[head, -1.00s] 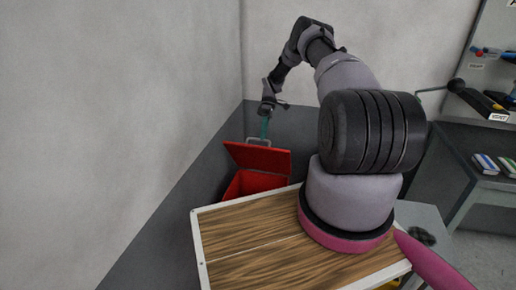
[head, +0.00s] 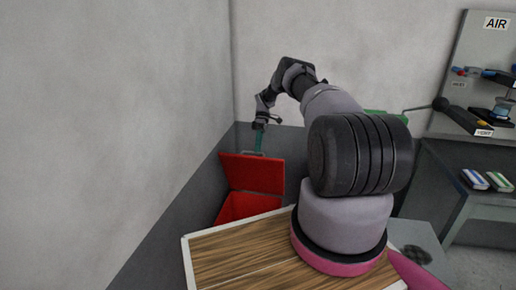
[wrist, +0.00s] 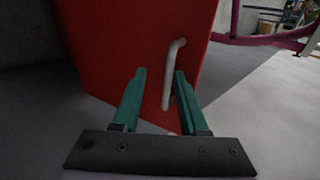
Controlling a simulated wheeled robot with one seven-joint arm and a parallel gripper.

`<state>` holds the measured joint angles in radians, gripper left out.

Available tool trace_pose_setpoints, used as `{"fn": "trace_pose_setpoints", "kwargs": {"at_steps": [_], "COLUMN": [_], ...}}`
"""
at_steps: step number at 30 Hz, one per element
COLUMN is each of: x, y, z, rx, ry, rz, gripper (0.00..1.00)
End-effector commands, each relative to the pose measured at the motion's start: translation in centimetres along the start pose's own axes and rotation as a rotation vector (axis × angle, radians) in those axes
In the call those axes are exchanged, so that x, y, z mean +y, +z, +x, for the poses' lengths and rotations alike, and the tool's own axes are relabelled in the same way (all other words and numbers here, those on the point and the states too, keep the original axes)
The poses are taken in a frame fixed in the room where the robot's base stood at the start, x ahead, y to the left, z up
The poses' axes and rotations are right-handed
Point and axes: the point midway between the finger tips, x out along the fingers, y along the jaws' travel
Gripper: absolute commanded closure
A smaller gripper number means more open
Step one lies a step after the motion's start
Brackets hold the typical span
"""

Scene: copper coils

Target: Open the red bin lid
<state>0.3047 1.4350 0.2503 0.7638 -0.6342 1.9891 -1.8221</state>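The red bin (head: 242,207) stands on the floor by the wall in the head view, beyond the wooden tabletop. Its red lid (head: 252,173) is hinged up, tilted well open, with the bin's red inside showing below it. My gripper (head: 259,141) is at the lid's top edge, by the light metal handle (head: 247,153). In the wrist view the lid (wrist: 140,40) fills the upper middle. The handle (wrist: 170,70) passes between my two teal fingers, nearer the right one. The fingers stand apart, with a gap left of the handle.
The wooden tabletop (head: 225,262) with a white edge lies in front of the bin, under my arm. Grey walls (head: 120,110) close in on the left and behind. A workbench (head: 475,195) with tools stands on the right.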

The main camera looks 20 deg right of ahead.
Motion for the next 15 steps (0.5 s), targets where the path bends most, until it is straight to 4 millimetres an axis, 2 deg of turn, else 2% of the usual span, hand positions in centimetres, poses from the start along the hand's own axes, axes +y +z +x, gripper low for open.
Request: {"fn": "trace_pose_setpoints", "kwargs": {"at_steps": [1, 15], "x": [0.62, 0.5], "y": [0.38, 0.27], "z": [1.12, 0.81], "rx": [-0.015, -0.009], "ry": [0.002, 0.003], "rz": [-0.005, -0.005], "gripper": [0.55, 0.55]}}
